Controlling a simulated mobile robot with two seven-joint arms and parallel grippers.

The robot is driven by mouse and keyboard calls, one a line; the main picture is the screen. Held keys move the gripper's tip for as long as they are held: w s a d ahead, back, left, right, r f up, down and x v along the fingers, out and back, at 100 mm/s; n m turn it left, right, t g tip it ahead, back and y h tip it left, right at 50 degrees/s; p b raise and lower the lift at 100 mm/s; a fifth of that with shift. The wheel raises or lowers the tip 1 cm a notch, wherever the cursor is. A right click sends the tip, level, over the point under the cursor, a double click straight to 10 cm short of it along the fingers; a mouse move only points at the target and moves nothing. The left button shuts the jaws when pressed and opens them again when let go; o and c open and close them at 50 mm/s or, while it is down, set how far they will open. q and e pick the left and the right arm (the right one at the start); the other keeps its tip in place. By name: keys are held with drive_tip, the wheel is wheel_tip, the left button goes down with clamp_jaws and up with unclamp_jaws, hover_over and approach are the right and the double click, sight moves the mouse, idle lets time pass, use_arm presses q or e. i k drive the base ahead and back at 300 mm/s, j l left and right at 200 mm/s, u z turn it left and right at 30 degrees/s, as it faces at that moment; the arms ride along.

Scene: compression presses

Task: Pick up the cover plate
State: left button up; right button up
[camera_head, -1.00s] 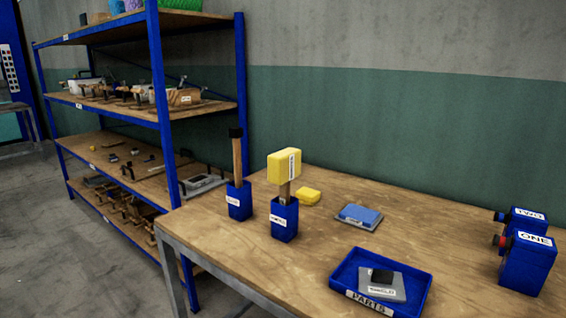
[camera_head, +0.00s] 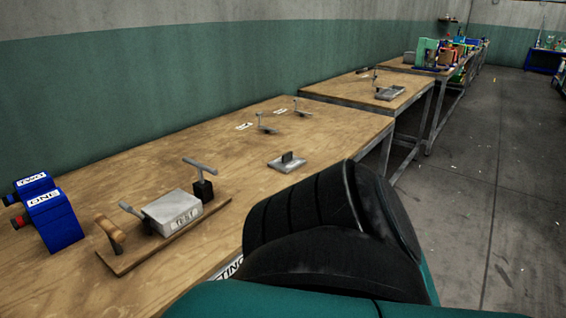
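A flat grey plate (camera_head: 287,163) with a dark upright handle lies on the wooden table, right of the middle of the head view; it may be the cover plate. A grey block (camera_head: 173,213) with a printed label sits on a wooden board (camera_head: 205,217). A wooden handle (camera_head: 109,234) stands at the board's left end and a dark post with a grey lever (camera_head: 202,180) at its right end. Neither gripper is visible. A large black and teal link of my arm fills the bottom right, hiding the table's near edge there.
Blue boxes labelled ONE (camera_head: 57,223) and TWO (camera_head: 33,184) stand at the left. Two small levers (camera_head: 266,124) (camera_head: 301,108) with white labels are farther back. Another table (camera_head: 365,84) stands beyond this one. Open floor (camera_head: 490,190) lies to the right.

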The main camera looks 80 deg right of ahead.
sight(288, 163)
drive_tip(key=z, duration=2.6)
drive_tip(key=u, duration=0.4)
drive_tip(key=l+u, duration=0.15)
drive_tip(key=u, duration=0.25)
drive_tip(key=l+u, duration=0.1)
drive_tip(key=u, duration=0.25)
drive_tip(key=l+u, duration=0.15)
drive_tip(key=u, duration=0.25)
drive_tip(key=l+u, duration=0.4)
drive_tip(key=k+l+u, duration=0.1)
drive_tip(key=l+u, duration=0.25)
drive_tip(key=k+l+u, duration=0.15)
drive_tip(key=l, duration=0.15)
drive_tip(key=k+l+u, duration=0.1)
drive_tip(key=l, duration=0.2)
drive_tip(key=k+l+u, duration=0.15)
drive_tip(key=l, duration=0.15)
drive_tip(key=k+l, duration=0.25)
drive_tip(key=l, duration=0.15)
drive_tip(key=k+l, duration=0.2)
drive_tip(key=l, duration=0.2)
drive_tip(key=k+l, duration=0.25)
drive_tip(key=l+u, duration=0.05)
drive_tip(key=l, duration=0.1)
